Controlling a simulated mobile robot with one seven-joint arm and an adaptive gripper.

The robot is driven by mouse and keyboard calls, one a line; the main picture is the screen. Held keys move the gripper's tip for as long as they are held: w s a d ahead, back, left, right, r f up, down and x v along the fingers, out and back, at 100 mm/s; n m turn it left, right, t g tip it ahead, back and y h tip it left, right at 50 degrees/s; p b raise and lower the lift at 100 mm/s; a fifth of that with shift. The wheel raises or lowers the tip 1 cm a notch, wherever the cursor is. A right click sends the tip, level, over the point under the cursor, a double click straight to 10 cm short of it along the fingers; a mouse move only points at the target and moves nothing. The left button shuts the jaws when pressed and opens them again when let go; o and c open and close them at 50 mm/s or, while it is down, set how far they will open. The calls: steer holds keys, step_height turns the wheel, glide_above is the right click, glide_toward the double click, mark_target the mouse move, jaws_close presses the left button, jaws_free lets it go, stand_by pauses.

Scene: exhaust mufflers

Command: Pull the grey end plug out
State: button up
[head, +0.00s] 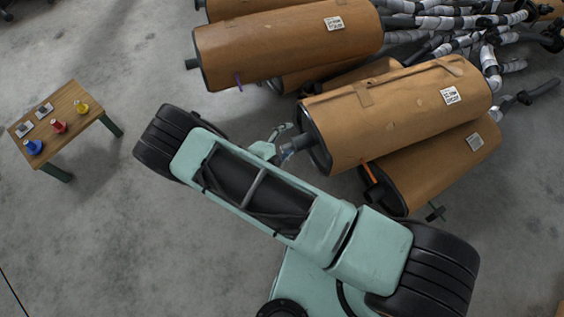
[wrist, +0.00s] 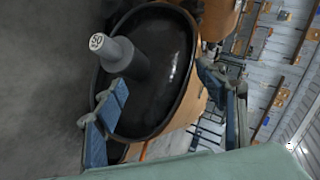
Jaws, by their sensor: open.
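The grey end plug (wrist: 118,58) shows in the wrist view, with a pale round face marked "50". It sticks out of the black end cap (wrist: 163,70) of a brown muffler (head: 400,112). My gripper (wrist: 168,105) is open, its blue-grey fingers wide apart. The left finger is close to the plug and overlaps its lower edge in the picture; I cannot tell whether they touch. The right finger is out beside the cap's right rim. Nothing is between the fingers. In the head view my gripper (head: 284,142) is at this muffler's left end, where the plug is hard to make out.
Another muffler (head: 425,165) lies just below, with an orange piece near its end. More mufflers (head: 288,43) are stacked above, with wrapped pipes (head: 455,22) at upper right. A small wooden table (head: 82,120) with coloured items stands at left. Floor between table and mufflers is clear.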

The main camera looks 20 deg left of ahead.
mark_target(293, 147)
steer(key=s+f+n+y, duration=0.1)
steer(key=s+f+n, duration=0.25)
steer(key=f, duration=0.25)
steer(key=shift+n, duration=0.25)
steer(key=b+x, duration=0.3)
steer(key=x, duration=0.7)
steer(key=shift+w+d, duration=0.1)
steer(key=shift+w, duration=0.3)
steer(key=shift+c, duration=0.4)
steer(key=c, duration=1.2)
steer(key=shift+s+a+b, duration=0.85)
steer(key=shift+s+a, duration=0.3)
steer(key=shift+a, duration=0.2)
steer(key=shift+s+a+b, duration=0.85)
steer(key=shift+s+a, duration=0.25)
steer(key=shift+a, duration=0.25)
